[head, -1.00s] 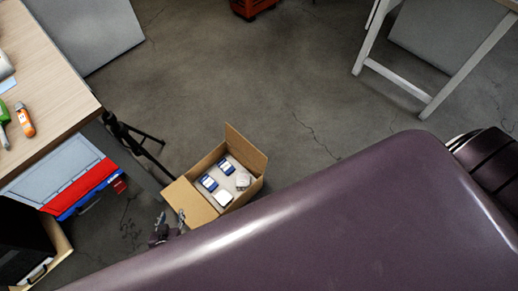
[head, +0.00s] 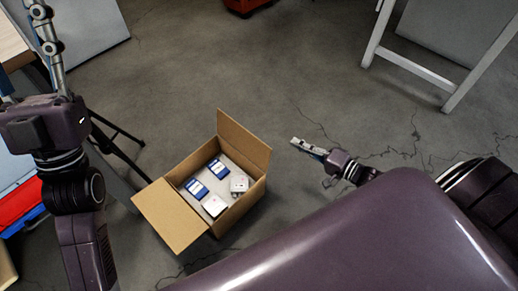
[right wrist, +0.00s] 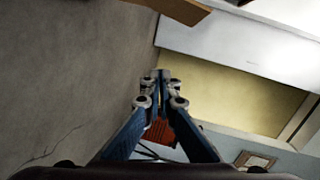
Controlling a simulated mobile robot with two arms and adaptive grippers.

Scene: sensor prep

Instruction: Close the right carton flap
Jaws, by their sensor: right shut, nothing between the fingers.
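The open cardboard carton (head: 241,207) stands on the floor in the middle of the head view. Its right flap (head: 243,142) stands up along the upper right edge. Its left flap (head: 170,216) is folded outward at the lower left. My right gripper (head: 293,141) is shut and empty, to the right of the right flap and apart from it. In the right wrist view its fingers (right wrist: 161,76) meet at the tips. My left gripper (head: 42,12) points up at the far left, away from the carton; its tips are hard to make out.
The carton holds blue-and-white packs (head: 196,188) and white items (head: 215,206). A black tripod leg (head: 120,150) stands left of it. A white trestle (head: 402,62) stands at the upper right. Floor (head: 320,80) is clear beyond the carton. A brown edge (right wrist: 178,8) in the wrist view is unclear.

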